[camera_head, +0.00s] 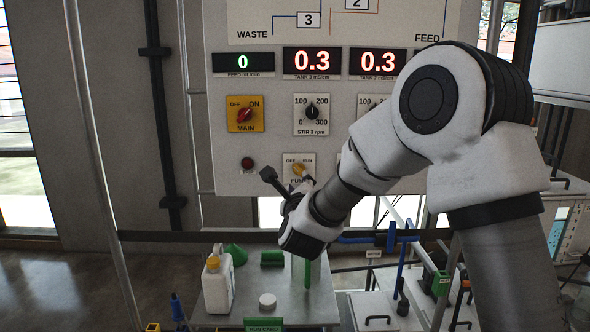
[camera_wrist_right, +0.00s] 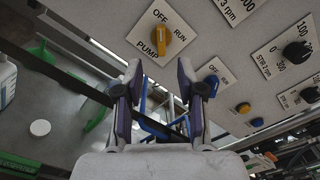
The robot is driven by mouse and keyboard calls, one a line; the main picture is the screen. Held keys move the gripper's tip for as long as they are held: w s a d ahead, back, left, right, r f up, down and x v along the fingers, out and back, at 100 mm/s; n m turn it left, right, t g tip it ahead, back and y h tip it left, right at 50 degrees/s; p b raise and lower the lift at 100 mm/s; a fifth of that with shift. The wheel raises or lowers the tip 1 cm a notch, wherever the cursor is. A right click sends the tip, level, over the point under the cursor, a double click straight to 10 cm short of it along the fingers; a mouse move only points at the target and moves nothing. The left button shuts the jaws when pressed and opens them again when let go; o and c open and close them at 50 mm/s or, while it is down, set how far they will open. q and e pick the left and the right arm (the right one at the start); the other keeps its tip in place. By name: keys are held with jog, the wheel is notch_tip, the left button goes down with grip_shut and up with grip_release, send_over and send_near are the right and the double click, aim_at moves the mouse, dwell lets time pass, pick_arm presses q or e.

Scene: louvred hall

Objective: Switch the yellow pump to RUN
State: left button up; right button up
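The yellow pump switch (camera_head: 298,169) is a small yellow knob on a white plate low on the panel, labelled OFF, RUN and PUMP. My right gripper (camera_head: 287,184) is in front of the panel just below it and hides part of the plate. In the right wrist view the yellow knob (camera_wrist_right: 158,38) is in full sight, ahead of my right gripper's fingers (camera_wrist_right: 160,75). The fingers are apart, with nothing between them and a gap to the knob. I cannot tell for sure which mark the knob points to. My left gripper is not in view.
A red MAIN switch (camera_head: 244,114) and the STIR 3 dial (camera_head: 311,112) sit above. A blue knob (camera_wrist_right: 212,82) is on a neighbouring plate. A dark red button (camera_head: 247,163) is left of the pump plate. Below, a metal cart (camera_head: 215,320) carries a white jug (camera_head: 217,285).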

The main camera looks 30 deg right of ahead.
aim_at(300, 173)
jog(key=p+x, duration=0.4)
jog(key=x, duration=0.4)
jog(key=shift+d+p, duration=0.2)
jog(key=shift+p, duration=0.1)
jog(key=shift+f+b, duration=0.15)
jog(key=shift+b, duration=0.15)
jog(key=shift+w+d+b, duration=0.15)
jog(key=shift+d+b, duration=0.1)
jog(key=shift+b, duration=0.15)
jog(key=shift+w, duration=0.1)
grip_shut()
